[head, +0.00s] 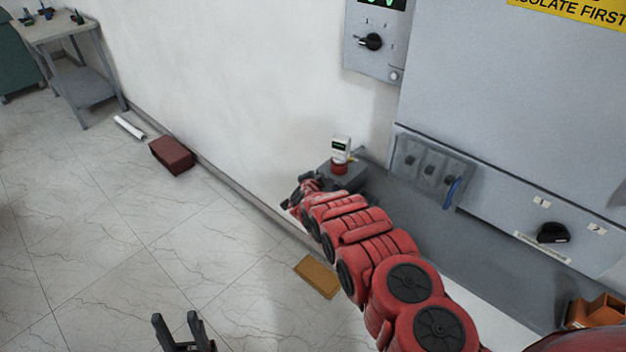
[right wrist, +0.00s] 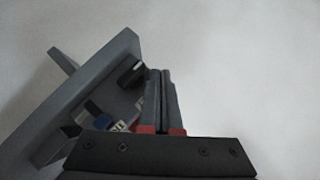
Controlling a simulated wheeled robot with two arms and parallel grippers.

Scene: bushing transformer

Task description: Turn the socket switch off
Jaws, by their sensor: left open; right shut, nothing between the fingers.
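In the right wrist view a grey box (right wrist: 95,90) stands at a slant on the left. A black switch-like part (right wrist: 131,75) on it lies just left of my right gripper's fingertips (right wrist: 160,75). I cannot tell whether they touch, or whether this part is the socket switch. In the head view my right gripper (head: 290,199) is by the wall, beside a small grey box (head: 347,179); the arm hides part of that area. The right fingers are shut with nothing between them. My left gripper (head: 177,322) is open and empty, low over the floor.
A white and red device (head: 340,151) sits on the small grey box. A brown block (head: 171,155) lies by the wall.

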